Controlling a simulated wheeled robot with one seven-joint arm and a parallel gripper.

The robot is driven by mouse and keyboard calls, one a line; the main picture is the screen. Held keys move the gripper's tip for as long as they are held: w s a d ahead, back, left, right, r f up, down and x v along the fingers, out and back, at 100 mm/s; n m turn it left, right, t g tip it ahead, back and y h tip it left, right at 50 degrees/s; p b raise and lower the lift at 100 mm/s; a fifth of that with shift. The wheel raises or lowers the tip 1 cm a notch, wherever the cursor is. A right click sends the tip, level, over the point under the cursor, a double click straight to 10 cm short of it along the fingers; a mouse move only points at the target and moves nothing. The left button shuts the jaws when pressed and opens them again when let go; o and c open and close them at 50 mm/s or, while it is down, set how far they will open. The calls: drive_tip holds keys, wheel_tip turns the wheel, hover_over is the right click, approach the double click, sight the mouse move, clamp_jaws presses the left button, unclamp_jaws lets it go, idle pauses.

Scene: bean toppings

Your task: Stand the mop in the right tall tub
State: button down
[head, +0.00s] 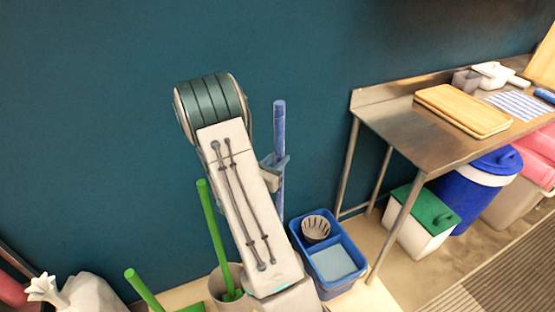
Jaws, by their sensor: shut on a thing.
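The mop shows as an upright blue handle (279,130). My gripper (279,167) is shut on this handle a little below its top. The handle runs down behind my arm, and its lower end and head are hidden. A tall grey tub (217,291) stands on the floor to the left of my arm, partly covered by it, with a green-handled tool (212,235) leaning in it. No second tall tub can be made out; my arm hides the floor to the right of the grey one.
A blue two-part bucket (342,291) with a grey wringer basket (316,229) and water stands right of my arm. A steel table (390,125) and a green-lidded bin (420,222) are farther right. Another green handle (143,290) and a whitish sack (88,293) are at lower left.

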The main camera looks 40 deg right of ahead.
wheel_tip(320, 180, down, 6)
drive_tip(key=b, duration=0.5)
drive_tip(key=shift+f, duration=0.2)
drive_tip(key=c, duration=1.1)
unclamp_jaws()
drive_tip(key=shift+o, duration=0.2)
drive_tip(key=b+v, duration=0.1)
drive_tip(key=v, duration=1.3)
drive_tip(key=shift+d, duration=0.1)
